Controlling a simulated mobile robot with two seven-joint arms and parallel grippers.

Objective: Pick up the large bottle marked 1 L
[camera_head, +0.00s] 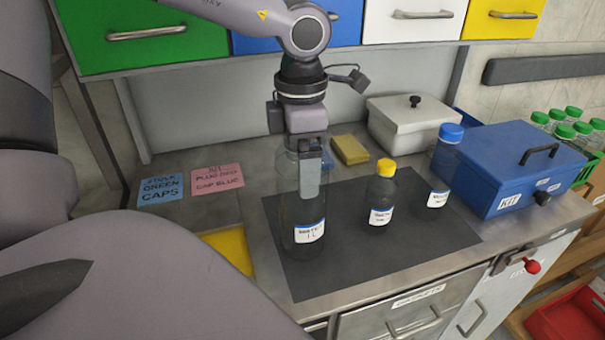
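The large clear bottle (290,212) stands upright on the dark mat (345,262), with a white label reading 1 L low on its front. My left gripper (310,178) points down over the bottle's upper part. One finger shows in front of the neck and shoulder; the other finger is hidden, so I cannot tell whether the gripper is closed on the bottle. The bottle's mouth is mostly hidden behind the gripper. My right gripper is not in view.
A yellow-capped bottle (381,195) and a blue-capped bottle (444,158) stand to the right on the mat. Behind are a yellow sponge (350,150) and a grey lidded box (412,124). A blue KIT box (510,175) stands right. Drawers (285,45) overhang the back.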

